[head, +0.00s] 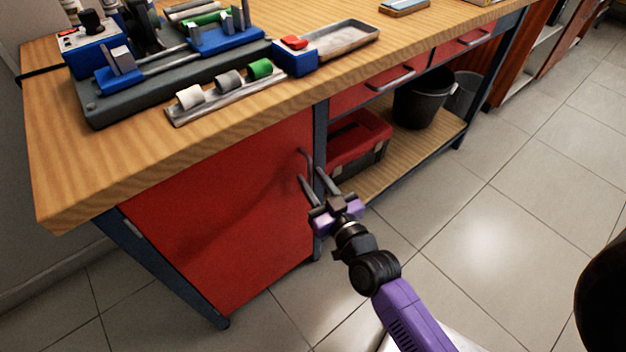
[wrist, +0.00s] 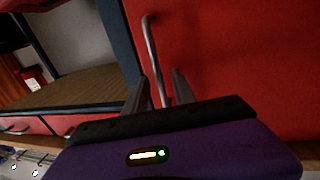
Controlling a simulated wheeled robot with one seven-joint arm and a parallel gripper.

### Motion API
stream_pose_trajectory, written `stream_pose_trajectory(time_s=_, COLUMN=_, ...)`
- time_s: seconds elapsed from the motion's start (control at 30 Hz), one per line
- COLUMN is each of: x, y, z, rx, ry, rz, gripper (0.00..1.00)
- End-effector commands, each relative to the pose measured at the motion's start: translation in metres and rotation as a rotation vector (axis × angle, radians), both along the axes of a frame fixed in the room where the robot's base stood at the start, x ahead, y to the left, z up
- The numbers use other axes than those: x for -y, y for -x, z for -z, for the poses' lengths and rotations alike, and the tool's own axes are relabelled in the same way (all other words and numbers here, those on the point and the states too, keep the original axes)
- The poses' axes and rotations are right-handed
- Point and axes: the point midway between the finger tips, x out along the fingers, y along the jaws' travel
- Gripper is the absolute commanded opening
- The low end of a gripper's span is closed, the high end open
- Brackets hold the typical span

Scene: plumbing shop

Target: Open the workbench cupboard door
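The red workbench cupboard door (head: 220,215) looks shut, flush in its dark blue frame. Its curved metal handle (head: 305,158) stands upright near the door's right edge. My gripper (head: 312,182) is at the lower part of this handle, with its two fingers spread. In the wrist view, the handle (wrist: 152,50) runs down between the fingers, and a gap shows on both sides, so the open gripper (wrist: 159,92) straddles it without a visible grip. The handle's lower end is hidden behind my gripper's body.
Right of the door, an open shelf (head: 385,185) holds a red toolbox (head: 355,140) and a dark bucket (head: 424,98). Red drawers (head: 370,90) sit above it. The wooden worktop (head: 110,175) overhangs the door and carries tools. The tiled floor (head: 500,240) before the bench is clear.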

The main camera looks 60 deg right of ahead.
Motion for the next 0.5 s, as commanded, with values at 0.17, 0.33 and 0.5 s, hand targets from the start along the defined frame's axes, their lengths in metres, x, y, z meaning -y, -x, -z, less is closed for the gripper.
stream_pose_trajectory(time_s=0.17, x=0.0017, y=-0.0032, z=0.0002, rx=-0.001, ry=0.000, rz=0.000, gripper=0.31)
stream_pose_trajectory(time_s=0.33, x=0.0016, y=-0.0029, z=0.0002, rx=-0.001, ry=0.000, rz=0.000, gripper=0.28)
stream_pose_trajectory(time_s=0.5, x=0.0016, y=-0.0028, z=0.0002, rx=-0.001, ry=0.000, rz=0.000, gripper=0.00)
